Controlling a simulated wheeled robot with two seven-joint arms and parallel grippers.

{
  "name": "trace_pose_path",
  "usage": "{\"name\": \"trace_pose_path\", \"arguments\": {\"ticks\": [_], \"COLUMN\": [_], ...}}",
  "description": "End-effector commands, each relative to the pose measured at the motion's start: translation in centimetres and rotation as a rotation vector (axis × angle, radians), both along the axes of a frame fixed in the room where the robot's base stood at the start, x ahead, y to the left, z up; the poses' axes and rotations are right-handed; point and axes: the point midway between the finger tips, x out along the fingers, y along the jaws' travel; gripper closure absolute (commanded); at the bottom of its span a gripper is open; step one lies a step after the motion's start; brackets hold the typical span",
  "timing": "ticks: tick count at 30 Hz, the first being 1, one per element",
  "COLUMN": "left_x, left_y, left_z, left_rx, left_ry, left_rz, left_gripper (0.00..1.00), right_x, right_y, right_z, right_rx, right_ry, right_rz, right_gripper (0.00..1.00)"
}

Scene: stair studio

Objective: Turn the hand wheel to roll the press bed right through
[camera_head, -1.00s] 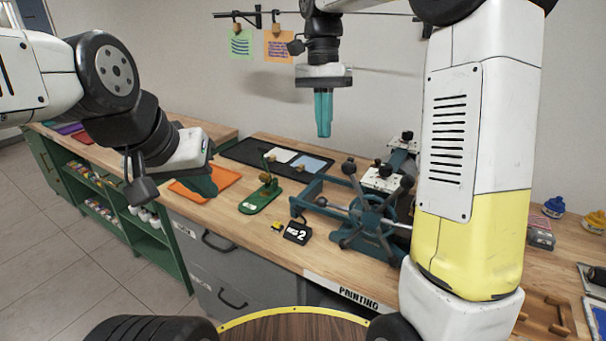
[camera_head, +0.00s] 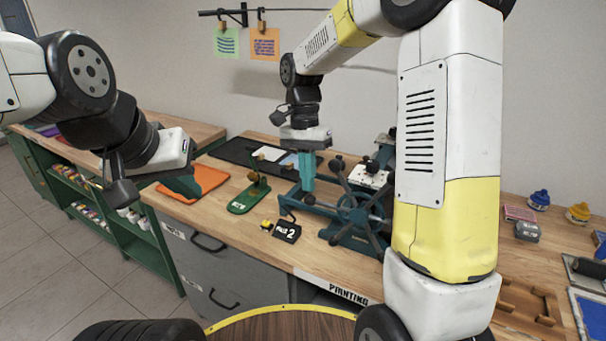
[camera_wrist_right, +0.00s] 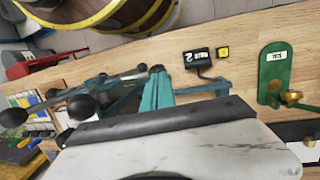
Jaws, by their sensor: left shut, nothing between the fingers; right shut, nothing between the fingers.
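The teal hand wheel (camera_head: 357,212), with dark ball-ended spokes, stands at the front of the etching press on the wooden bench. The press bed and rollers behind it are partly hidden by my right arm. My right gripper (camera_head: 307,186) points down just left of the wheel, its teal fingers shut and empty. In the right wrist view the fingers (camera_wrist_right: 156,92) are beside the wheel's spokes (camera_wrist_right: 98,85); I cannot tell whether they touch. My left gripper (camera_head: 186,188) is shut and empty over the orange mat at the left.
A green stand (camera_head: 249,195) and a black sign marked 2 (camera_head: 287,231) sit left of the press. An orange mat (camera_head: 205,178) and a dark tray (camera_head: 232,153) lie further left. Ink pots (camera_head: 539,199) stand at the right. Prints (camera_head: 265,43) hang behind.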

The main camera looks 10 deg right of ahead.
Motion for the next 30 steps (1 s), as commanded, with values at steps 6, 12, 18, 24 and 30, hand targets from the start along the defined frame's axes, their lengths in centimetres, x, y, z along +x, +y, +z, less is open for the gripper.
{"name": "trace_pose_path", "arguments": {"ticks": [6, 12, 18, 24, 30], "left_x": [0.0, 0.0, 0.0, 0.0, 0.0], "left_y": [0.0, 0.0, 0.0, 0.0, 0.0], "left_z": [0.0, 0.0, 0.0, 0.0, 0.0], "left_rx": [0.0, 0.0, 0.0, 0.0, 0.0], "left_ry": [0.0, 0.0, 0.0, 0.0, 0.0], "left_rz": [0.0, 0.0, 0.0, 0.0, 0.0], "left_gripper": [1.0, 1.0, 1.0, 1.0, 1.0], "right_x": [-0.1, -0.1, -0.1, 0.0, 0.2], "right_y": [0.0, 0.0, 0.1, 0.3, 0.6], "right_z": [-0.6, -0.6, -0.9, -2.0, -4.2], "right_rx": [0.001, 0.0, -0.015, -0.08, -0.205], "right_ry": [-0.001, 0.0, 0.011, 0.057, 0.14], "right_rz": [0.0, -0.001, 0.0, 0.002, 0.004], "right_gripper": [1.0, 1.0, 1.0, 1.0, 1.0]}}
